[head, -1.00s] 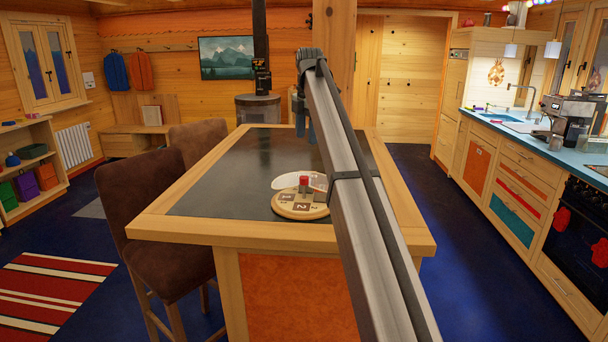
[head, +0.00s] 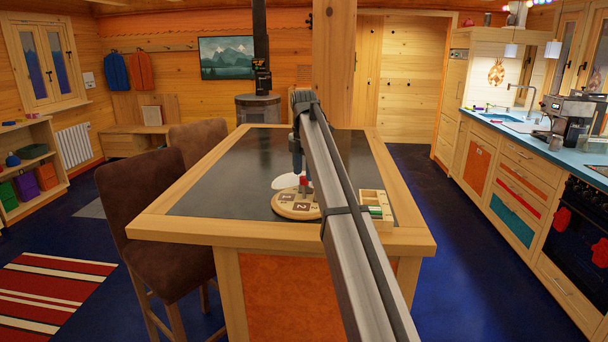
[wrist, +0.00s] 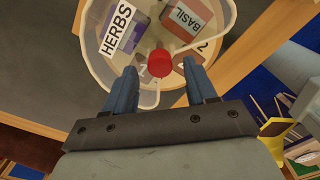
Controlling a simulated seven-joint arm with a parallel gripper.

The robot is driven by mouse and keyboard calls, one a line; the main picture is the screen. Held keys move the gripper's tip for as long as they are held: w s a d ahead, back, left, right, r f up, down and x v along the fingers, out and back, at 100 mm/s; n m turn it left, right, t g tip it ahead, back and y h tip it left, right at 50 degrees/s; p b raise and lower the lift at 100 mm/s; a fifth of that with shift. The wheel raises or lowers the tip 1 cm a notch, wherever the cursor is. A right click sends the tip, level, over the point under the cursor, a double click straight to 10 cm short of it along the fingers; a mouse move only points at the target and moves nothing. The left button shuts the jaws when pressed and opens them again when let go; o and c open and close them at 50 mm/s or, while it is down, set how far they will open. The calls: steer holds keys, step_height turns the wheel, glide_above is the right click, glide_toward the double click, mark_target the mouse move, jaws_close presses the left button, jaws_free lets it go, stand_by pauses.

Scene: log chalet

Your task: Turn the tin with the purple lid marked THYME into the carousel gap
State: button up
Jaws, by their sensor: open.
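The round carousel (head: 297,210) stands on the dark island top, with numbered tiles on its wooden base and a pale clear cover. Its red knob (wrist: 161,63) shows in the wrist view. Under the cover I see a tin label reading HERBS with purple edges (wrist: 119,28) and a reddish-brown tin marked BASIL (wrist: 187,18). I can read no THYME label. My gripper (wrist: 160,70) is open, its blue fingers pointing at the knob from either side; I cannot tell whether they touch it. The arm partly hides the carousel in the head view.
A wooden tray with compartments (head: 377,208) stands right of the carousel, near the island's right edge, partly behind my arm. The island top (head: 235,180) is clear on the left. Brown chairs (head: 165,225) stand along its left side.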

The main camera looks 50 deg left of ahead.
steer(key=shift+f, duration=0.8)
steer(key=shift+c, duration=0.4)
jaws_close()
